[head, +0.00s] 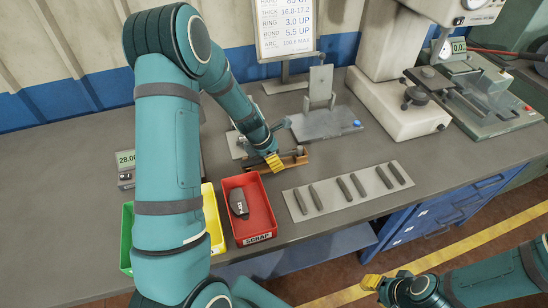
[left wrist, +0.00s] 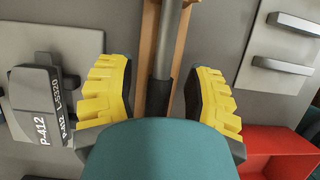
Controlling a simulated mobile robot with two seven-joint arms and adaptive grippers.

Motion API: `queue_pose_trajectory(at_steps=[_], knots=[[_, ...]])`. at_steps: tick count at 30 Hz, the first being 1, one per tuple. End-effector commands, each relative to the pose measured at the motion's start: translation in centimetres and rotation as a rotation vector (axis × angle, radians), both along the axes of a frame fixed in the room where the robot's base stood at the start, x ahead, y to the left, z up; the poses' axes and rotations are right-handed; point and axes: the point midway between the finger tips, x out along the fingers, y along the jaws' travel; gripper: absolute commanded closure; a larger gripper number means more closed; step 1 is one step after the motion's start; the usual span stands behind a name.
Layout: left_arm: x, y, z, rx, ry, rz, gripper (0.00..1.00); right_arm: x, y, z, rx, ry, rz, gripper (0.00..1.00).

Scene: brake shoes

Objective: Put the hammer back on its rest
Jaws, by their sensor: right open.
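The hammer's grey shaft and dark grip (left wrist: 162,60) run between the yellow fingers of my left gripper (left wrist: 160,95) in the left wrist view. A gap shows on both sides of the handle, so the fingers stand open around it. The wooden rest (left wrist: 147,35) lies along and below the handle; I cannot tell whether they touch. In the head view the rest (head: 297,165) shows beside my left gripper (head: 268,163), and the hammer is mostly hidden there. My right gripper (head: 387,281) is open and empty, low in front of the bench.
A red scrap bin (head: 262,212) holds a dark brake shoe (head: 239,203). Yellow (head: 213,222) and green (head: 127,240) bins stand left of it. A pale plate (head: 330,197) carries several grey bars. A brake shoe marked P-412 (left wrist: 35,100) lies close left of the fingers.

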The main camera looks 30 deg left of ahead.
Motion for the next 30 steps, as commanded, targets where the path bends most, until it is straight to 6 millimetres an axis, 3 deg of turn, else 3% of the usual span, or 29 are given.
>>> queue_pose_trajectory(at_steps=[8, 21, 30], knots=[[-0.4, 0.4, 1.5, 0.001, -0.002, 0.0, 0.48, 0.0, 0.0, 0.0, 0.0, 0.0, 0.0, 0.61], [-2.7, 2.3, 9.3, 0.001, -0.003, -0.001, 0.48, 0.0, 0.0, 0.0, 0.0, 0.0, 0.0, 0.61], [-3.3, 2.8, 11.5, 0.0, 0.0, 0.0, 0.48, 0.1, 0.0, 0.3, 0.0, -0.002, -0.002, 0.61]])
